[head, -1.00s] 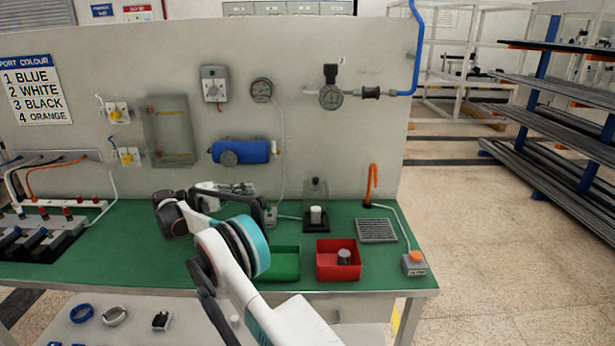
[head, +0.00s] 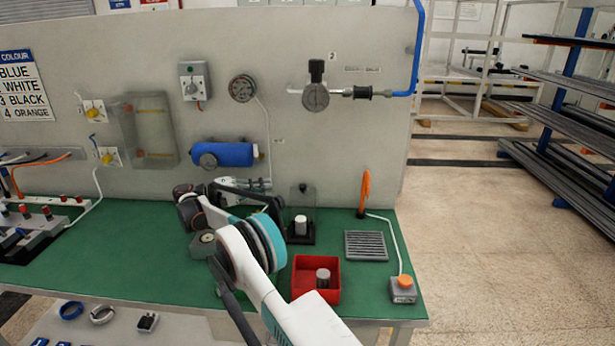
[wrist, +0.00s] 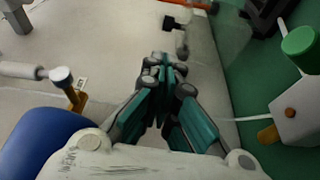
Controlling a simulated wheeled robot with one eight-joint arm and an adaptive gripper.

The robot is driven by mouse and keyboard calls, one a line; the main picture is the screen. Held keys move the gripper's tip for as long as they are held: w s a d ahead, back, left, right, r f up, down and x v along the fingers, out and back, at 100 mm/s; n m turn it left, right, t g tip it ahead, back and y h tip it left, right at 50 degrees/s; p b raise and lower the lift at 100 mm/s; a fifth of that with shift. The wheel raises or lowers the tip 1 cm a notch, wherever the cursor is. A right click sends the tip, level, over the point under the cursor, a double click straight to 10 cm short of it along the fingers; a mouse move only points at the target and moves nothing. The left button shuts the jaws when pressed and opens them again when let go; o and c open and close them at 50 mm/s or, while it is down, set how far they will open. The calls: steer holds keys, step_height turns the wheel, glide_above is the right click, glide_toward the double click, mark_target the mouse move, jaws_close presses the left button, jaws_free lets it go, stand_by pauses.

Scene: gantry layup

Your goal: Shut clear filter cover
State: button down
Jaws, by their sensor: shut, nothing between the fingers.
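A clear cover (head: 302,197) stands upright on a black base (head: 307,240) around or just behind a white cylinder (head: 300,225), at the middle right of the bench in the head view. The picture is too small to tell how far it is open. My gripper (head: 264,186) is left of the cover, above the bench and in front of the wall panel, partly hidden by my arm. In the wrist view my gripper (wrist: 164,62) has its fingers together and empty. It looks along the panel, apart from the objects there. I cannot clearly make out the cover in that view.
A blue cylinder (head: 226,155) is on the panel close to my gripper. A grey box with a green top (wrist: 300,45) is beside it. A red tray (head: 310,262), a grille (head: 366,245) and an orange-button box (head: 403,288) lie right. The bench's left middle is clear.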

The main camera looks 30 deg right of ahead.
mark_target(303, 198)
steer(key=b+x, duration=0.3)
steer(key=x, duration=0.7)
steer(key=shift+w+d+f, duration=0.1)
steer(key=shift+w+f, duration=0.05)
steer(key=shift+d, duration=0.25)
steer(key=shift+d, duration=0.1)
steer(key=shift+r, duration=0.2)
